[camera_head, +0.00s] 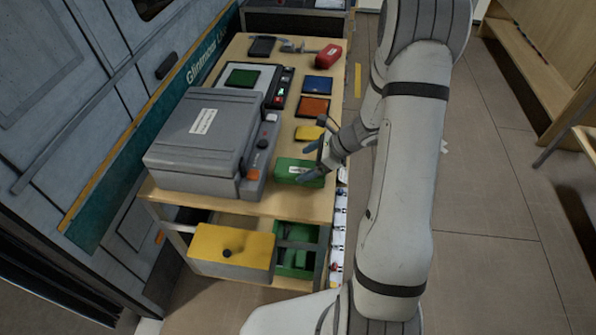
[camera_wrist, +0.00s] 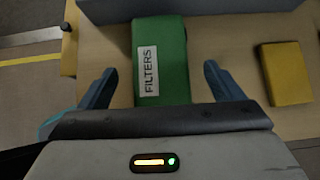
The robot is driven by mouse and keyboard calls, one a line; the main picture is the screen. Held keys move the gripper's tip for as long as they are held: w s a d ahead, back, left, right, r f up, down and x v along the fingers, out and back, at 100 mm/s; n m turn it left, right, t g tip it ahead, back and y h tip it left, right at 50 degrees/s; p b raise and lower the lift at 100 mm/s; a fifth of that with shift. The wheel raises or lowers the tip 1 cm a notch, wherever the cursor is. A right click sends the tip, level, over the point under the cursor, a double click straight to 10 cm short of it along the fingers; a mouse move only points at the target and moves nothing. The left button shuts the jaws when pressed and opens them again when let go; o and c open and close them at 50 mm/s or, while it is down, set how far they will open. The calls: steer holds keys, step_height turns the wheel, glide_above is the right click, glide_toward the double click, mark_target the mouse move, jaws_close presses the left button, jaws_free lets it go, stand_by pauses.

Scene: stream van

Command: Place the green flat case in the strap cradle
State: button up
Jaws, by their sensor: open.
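A green flat case (camera_head: 290,166) with a white label lies on the wooden table top at its near right corner. In the wrist view the case (camera_wrist: 172,45) shows its label, "FILTERS". My gripper (camera_head: 308,163) is open at the right end of the case. In the wrist view one finger stands on each side of the case, with gaps between; I cannot tell how far down they reach. A green compartment (camera_head: 297,262) with a grey band across it sits below the table top; I cannot tell whether this is the strap cradle.
A large grey case (camera_head: 203,135) stands left of the green case. A yellow flat block (camera_head: 309,133), an orange one (camera_head: 313,106) and a blue one (camera_head: 318,85) lie behind it. A yellow-lidded box (camera_head: 230,250) sits at lower left. The floor right of my arm is clear.

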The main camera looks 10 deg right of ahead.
mark_target(301, 166)
steer(key=x, duration=0.3)
steer(key=shift+w+f, duration=0.15)
steer(key=shift+f, duration=0.3)
steer(key=shift+c, duration=0.6)
steer(key=c, duration=1.2)
steer(key=shift+r, duration=0.15)
steer(key=shift+c, duration=0.5)
